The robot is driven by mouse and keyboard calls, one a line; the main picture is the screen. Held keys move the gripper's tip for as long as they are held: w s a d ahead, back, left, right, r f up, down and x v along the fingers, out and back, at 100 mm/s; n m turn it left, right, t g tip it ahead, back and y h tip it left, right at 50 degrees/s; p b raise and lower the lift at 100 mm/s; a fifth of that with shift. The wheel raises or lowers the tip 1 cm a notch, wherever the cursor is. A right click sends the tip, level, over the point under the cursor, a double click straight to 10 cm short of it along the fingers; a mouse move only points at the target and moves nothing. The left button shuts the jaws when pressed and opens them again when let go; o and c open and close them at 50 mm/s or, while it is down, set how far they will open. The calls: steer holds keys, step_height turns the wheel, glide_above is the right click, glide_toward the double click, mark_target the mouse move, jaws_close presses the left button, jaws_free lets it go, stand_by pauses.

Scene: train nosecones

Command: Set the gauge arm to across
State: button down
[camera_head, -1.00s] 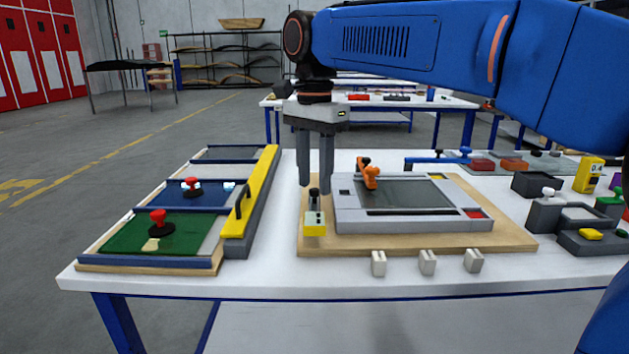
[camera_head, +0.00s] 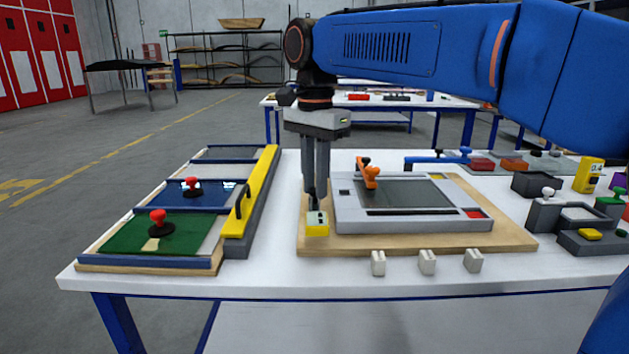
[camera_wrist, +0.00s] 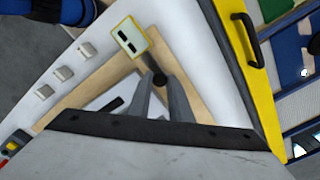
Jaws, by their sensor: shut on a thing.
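The likely gauge arm is the small piece at the front left of the wooden board (camera_head: 520,242), with a yellow block (camera_head: 317,230) and a black knob. How the arm lies under the fingers is hard to tell.
A grey framed panel (camera_head: 345,217) with an orange handle (camera_head: 370,175) stands just right of my gripper. A yellow bar (camera_head: 262,180) with a black handle lies to the left. Several pale blocks (camera_head: 378,263) line the table's front edge.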

steer(key=w+d+n, duration=0.1)
steer(key=n, duration=0.3)
steer(key=w+d+n, duration=0.1)
steer(key=d+n, duration=0.1)
steer(key=n, duration=0.2)
steer(key=w+d+n, duration=0.1)
steer(key=d+n, duration=0.1)
steer(key=n, duration=0.3)
steer(key=shift+w, duration=0.2)
steer(key=shift+w+d+n, duration=0.15)
steer(key=shift+w+n, duration=0.35)
steer(key=shift+n, duration=0.65)
steer(key=shift+w+d+n, duration=0.1)
steer(key=shift+w+n, duration=0.4)
steer(key=shift+n, duration=0.65)
steer(key=shift+r, duration=0.1)
steer(key=c, duration=1.6)
jaws_free()
